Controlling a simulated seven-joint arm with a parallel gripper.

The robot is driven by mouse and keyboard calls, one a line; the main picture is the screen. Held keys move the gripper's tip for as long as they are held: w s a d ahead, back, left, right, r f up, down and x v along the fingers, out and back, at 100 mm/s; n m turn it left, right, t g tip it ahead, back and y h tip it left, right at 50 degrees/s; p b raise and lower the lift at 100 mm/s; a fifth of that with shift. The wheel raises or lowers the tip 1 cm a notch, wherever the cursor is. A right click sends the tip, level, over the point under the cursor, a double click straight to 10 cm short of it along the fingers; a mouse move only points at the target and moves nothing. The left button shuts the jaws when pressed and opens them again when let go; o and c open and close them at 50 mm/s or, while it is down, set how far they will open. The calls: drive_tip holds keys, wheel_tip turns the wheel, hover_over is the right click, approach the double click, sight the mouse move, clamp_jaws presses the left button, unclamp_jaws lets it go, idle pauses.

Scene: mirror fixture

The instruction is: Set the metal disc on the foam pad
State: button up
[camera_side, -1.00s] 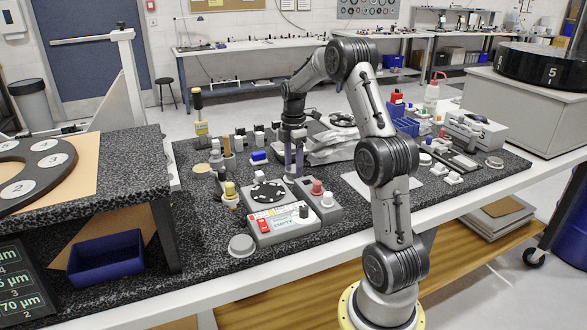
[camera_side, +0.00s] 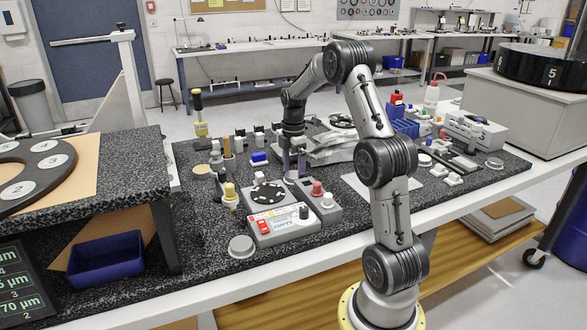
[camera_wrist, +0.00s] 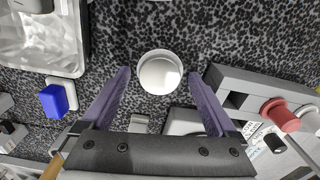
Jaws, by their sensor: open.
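In the wrist view a round, pale silvery disc-like piece with a white rim (camera_wrist: 159,74) lies on the speckled bench top, between and just beyond my two purple fingertips. It looks like the metal disc. My gripper (camera_wrist: 159,80) is open and empty, with clear gaps on both sides of the piece. In the side view my gripper (camera_side: 294,165) points down, low over the bench, left of the silvery tray.
A grey box with a red knob (camera_wrist: 281,115) stands close to my right finger in the wrist view. A blue block (camera_wrist: 54,98) and a crumpled silvery tray (camera_wrist: 40,45) are on the left. A control box (camera_side: 283,225) stands in front of my gripper in the side view.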

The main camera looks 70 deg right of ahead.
sight(293, 174)
wheel_tip(293, 174, up, 12)
drive_tip(key=a+r+m+t, duration=0.15)
drive_tip(key=a+r, duration=0.35)
drive_tip(key=a, duration=0.6)
drive_tip(key=s+a+f+m+t, duration=0.2)
drive_tip(key=s+a+m, duration=0.2)
drive_tip(key=s+a, duration=0.3)
drive_tip(key=s+a+f+m+t, duration=0.2)
drive_tip(key=s+a+m, duration=0.2)
drive_tip(key=s+a, duration=0.4)
drive_tip(key=a, duration=0.7)
drive_tip(key=shift+s+a+m, duration=0.15)
drive_tip(key=shift+a+m, duration=0.15)
drive_tip(key=shift+m, duration=0.05)
